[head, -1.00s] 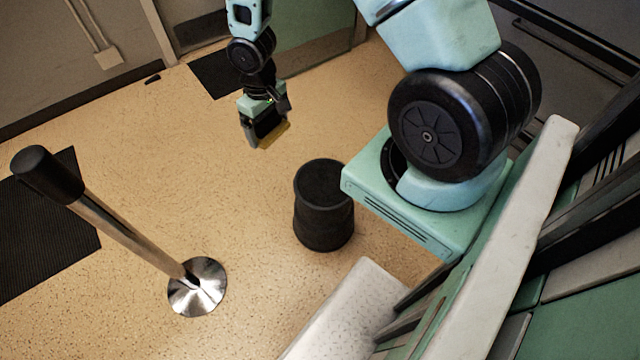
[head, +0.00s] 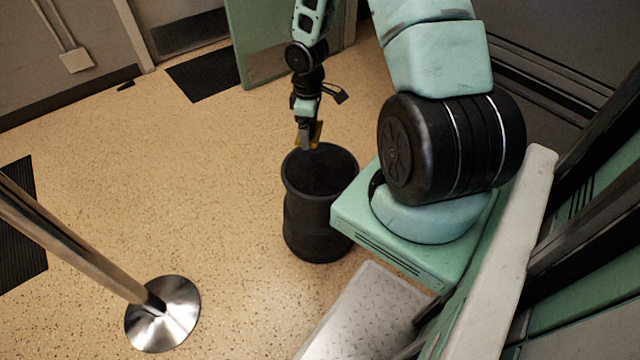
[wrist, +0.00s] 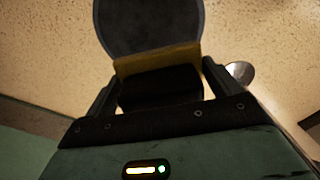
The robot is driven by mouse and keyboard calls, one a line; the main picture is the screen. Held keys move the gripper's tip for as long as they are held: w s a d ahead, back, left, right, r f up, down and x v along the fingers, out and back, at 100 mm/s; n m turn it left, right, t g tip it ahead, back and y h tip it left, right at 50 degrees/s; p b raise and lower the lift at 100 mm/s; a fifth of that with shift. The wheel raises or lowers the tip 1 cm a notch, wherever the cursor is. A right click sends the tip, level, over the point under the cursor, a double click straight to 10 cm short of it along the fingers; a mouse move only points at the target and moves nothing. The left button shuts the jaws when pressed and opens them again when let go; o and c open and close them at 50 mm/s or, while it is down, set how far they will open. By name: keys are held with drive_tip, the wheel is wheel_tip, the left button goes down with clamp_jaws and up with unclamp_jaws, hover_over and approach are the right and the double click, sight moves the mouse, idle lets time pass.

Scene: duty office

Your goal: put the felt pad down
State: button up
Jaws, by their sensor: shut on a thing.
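The felt pad (head: 315,133) is a flat yellow-brown piece. My gripper (head: 308,138) is shut on it and holds it by the far rim of a black, open-topped bin (head: 318,225) in the head view. In the wrist view the yellow pad (wrist: 157,60) lies between the two fingers of my gripper (wrist: 160,85), with the dark round bin (wrist: 148,22) beyond it. I cannot tell whether the pad is directly above the bin's opening or just behind its rim.
A metal post with a round shiny base (head: 162,313) stands at the left. Dark mats lie at the far wall (head: 203,78) and the left edge (head: 22,225). A green door panel (head: 262,45) stands at the back. The speckled floor left of the bin is clear.

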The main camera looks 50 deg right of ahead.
drive_tip(key=b, duration=0.3)
approach(320, 168)
drive_tip(key=shift+n, duration=0.5)
wheel_tip(320, 168, down, 6)
drive_tip(key=b, duration=0.4)
drive_tip(key=shift+f, duration=0.25)
drive_tip(key=shift+f+b, duration=0.1)
drive_tip(key=shift+b, duration=0.2)
drive_tip(key=o, duration=0.8)
drive_tip(key=shift+f, duration=0.1)
drive_tip(key=shift+o, duration=0.3)
